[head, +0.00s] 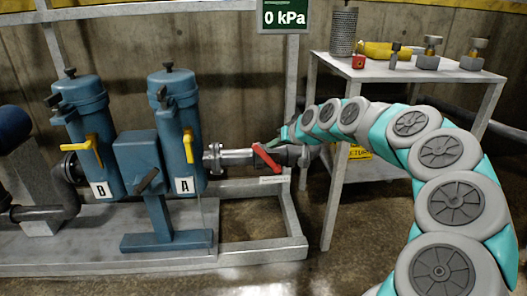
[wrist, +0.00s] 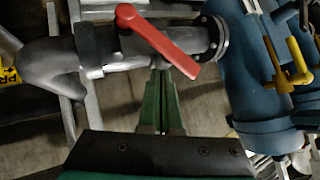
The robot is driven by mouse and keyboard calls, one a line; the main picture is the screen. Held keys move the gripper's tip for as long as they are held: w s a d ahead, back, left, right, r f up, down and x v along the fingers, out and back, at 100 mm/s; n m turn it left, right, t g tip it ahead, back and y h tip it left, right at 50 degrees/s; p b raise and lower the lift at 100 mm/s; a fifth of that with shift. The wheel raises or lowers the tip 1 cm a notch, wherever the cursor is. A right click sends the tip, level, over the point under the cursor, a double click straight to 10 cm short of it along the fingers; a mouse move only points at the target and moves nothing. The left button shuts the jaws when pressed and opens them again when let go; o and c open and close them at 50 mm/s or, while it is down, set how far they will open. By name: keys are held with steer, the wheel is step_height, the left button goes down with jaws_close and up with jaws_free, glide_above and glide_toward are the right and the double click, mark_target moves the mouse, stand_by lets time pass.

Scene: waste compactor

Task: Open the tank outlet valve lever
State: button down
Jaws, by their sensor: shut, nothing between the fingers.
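The red valve lever (head: 266,158) sits on the grey outlet pipe (head: 237,157) to the right of blue canister A. It lies at a slant across the pipe. In the wrist view the red lever (wrist: 160,40) runs diagonally across the pipe, its upper-left end wider. My gripper (wrist: 162,78) shows in the wrist view as green fingers close together, with nothing between them. Their tips are at the lower edge of the pipe, below the lever in the picture; contact cannot be told. In the head view my gripper (head: 285,135) is near the lever, just above and right of it, partly hidden by my arm.
Blue canisters A (head: 178,125) and B (head: 85,130) carry yellow handles. A blue post (head: 142,165) with a dark handle stands in front. A sign (head: 284,16) reads 0 kPa. A metal table (head: 400,70) with several fittings stands at right, behind my arm.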

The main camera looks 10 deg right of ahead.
steer(key=shift+a, duration=0.1)
stand_by(0.7)
steer(key=shift+a+f, duration=0.25)
